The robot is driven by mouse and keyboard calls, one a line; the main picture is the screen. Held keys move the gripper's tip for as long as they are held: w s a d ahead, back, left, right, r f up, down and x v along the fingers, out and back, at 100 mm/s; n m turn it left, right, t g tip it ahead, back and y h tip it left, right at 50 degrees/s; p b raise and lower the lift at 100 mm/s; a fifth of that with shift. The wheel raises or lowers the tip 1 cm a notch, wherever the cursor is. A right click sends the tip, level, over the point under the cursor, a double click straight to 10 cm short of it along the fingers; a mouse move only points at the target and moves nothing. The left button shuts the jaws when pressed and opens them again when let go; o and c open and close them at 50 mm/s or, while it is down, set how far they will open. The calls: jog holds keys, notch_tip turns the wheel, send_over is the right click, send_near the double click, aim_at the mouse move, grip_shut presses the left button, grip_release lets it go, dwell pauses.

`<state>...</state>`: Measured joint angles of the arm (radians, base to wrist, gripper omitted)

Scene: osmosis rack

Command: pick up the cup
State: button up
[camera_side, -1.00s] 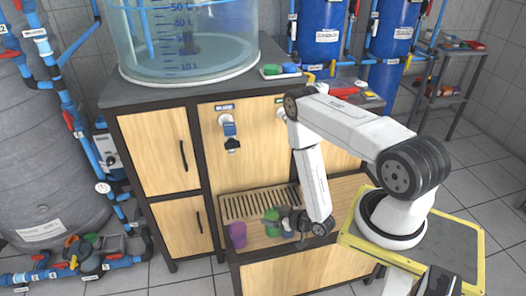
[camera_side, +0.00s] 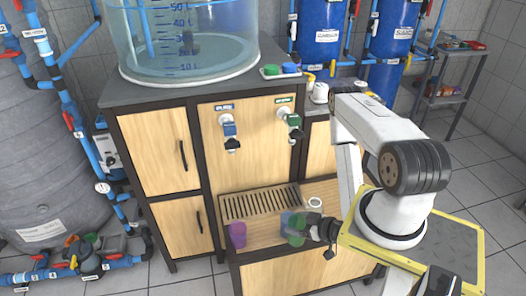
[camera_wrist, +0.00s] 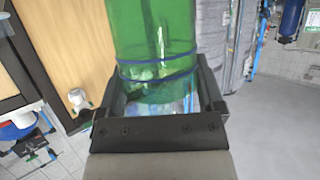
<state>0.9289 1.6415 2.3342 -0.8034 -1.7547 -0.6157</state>
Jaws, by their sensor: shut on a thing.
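A translucent green cup (camera_side: 297,229) is between the jaws of my gripper (camera_side: 311,231), over the low wooden shelf in front of the cabinet. In the wrist view the green cup (camera_wrist: 153,45) fills the space between the two jaws (camera_wrist: 160,90), with dark blue bands around its lower part. The jaws are shut on it. A blue cup (camera_side: 286,218) stands just behind it, partly hidden. A purple cup (camera_side: 238,234) stands on the shelf to the left, apart from my gripper. I cannot tell whether the green cup touches the shelf.
A slatted drain grate (camera_side: 260,203) lies behind the cups. A small white ring-shaped thing (camera_side: 315,203) sits at the shelf's back. Blue (camera_side: 229,130) and green (camera_side: 293,121) taps stick out from the cabinet above. The shelf between the purple and blue cups is clear.

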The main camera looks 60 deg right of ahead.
dwell(0.8)
jog(key=shift+w+d+f, duration=0.2)
jog(key=shift+w+d, duration=0.15)
jog(key=shift+w, duration=0.2)
jog(key=shift+w+d+m+h, duration=0.25)
jog(key=shift+w+m+h, duration=0.05)
jog(key=shift+w, duration=0.35)
jog(key=w+d+f+m+g+h, duration=0.1)
jog(key=w+d+m+g+h, duration=0.5)
jog(key=d, duration=0.5)
jog(key=w+d+f+m+g+h, duration=0.1)
jog(key=w+d+m+g+h, duration=0.4)
jog(key=d+m, duration=0.5)
jog(key=shift+w+d+m+g+h, duration=0.45)
jog(key=shift+d+g, duration=0.2)
jog(key=shift+g, duration=0.55)
jog(key=shift+f, duration=0.1)
jog(key=shift+f, duration=0.1)
jog(key=shift+f, duration=2.8)
